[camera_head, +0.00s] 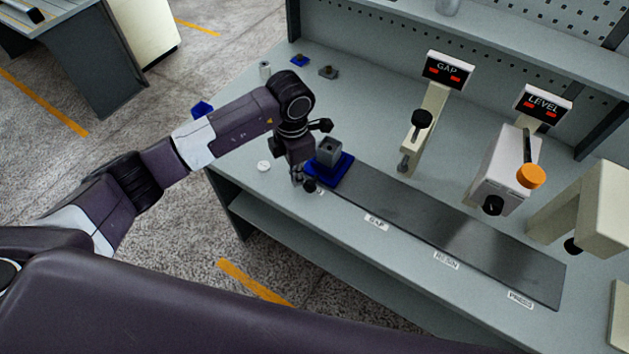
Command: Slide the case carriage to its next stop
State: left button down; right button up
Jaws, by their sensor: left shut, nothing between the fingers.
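The case carriage, a blue base (341,172) carrying a grey square case (328,151) with an opening in its top, sits at the left end of a dark flat track (430,225). A black round knob (310,186) shows at the carriage's front left. My left gripper (298,180) points down just left of the carriage, close to the knob; it is shut with nothing in it. Whether it touches the knob or carriage I cannot tell. My left arm hides part of the table behind it. My right gripper is out of view.
Labels along the track's front edge include GAP (376,223), one reading like RESIN (446,261), and PRESS (520,299). Behind the track stand the GAP station (428,115), the LEVEL station (500,165) with an orange knob, and a cream press (590,210). The track right of the carriage is clear.

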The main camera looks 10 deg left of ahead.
pick_arm(q)
jog(key=shift+f+b, duration=0.6)
jog(key=shift+f, duration=0.2)
